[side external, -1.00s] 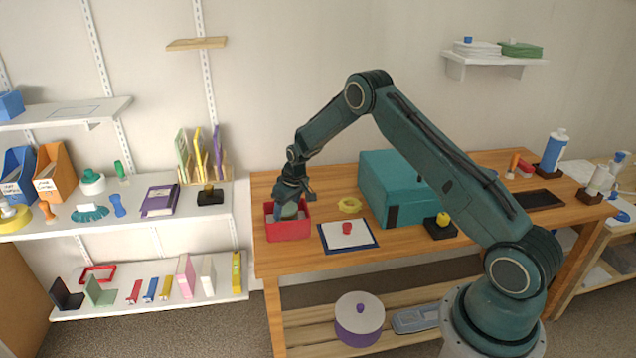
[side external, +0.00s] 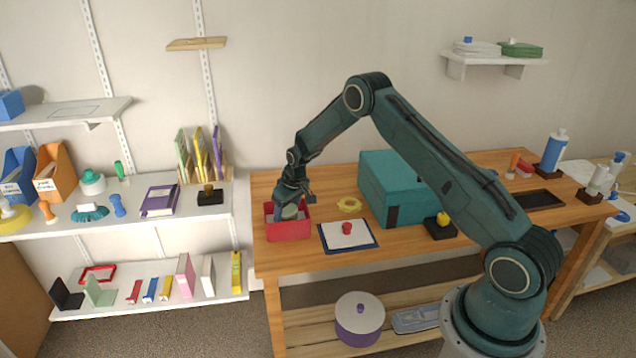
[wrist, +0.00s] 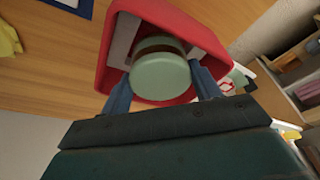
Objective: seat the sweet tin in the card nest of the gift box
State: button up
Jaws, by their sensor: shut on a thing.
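The sweet tin (wrist: 160,76) is a round pale-green tin with a brown band. My gripper (wrist: 160,88) is shut on it, with a blue finger on each side. The gift box is a red open box (wrist: 208,38) on the wooden table; it also shows in the side view (side external: 288,231). The tin (side external: 289,211) is at the box's opening, within its walls in the wrist view. A pale card piece (wrist: 122,40) shows inside the box beside the tin. The tin and gripper hide much of the box floor, so I cannot tell whether the tin touches the nest.
A teal box (side external: 385,190) stands to the right on the table. White shelves (side external: 130,220) stand to the left.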

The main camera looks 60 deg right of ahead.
jog(key=shift+f, duration=1.15)
jog(key=o, duration=1.2)
jog(key=shift+v, duration=6.9)
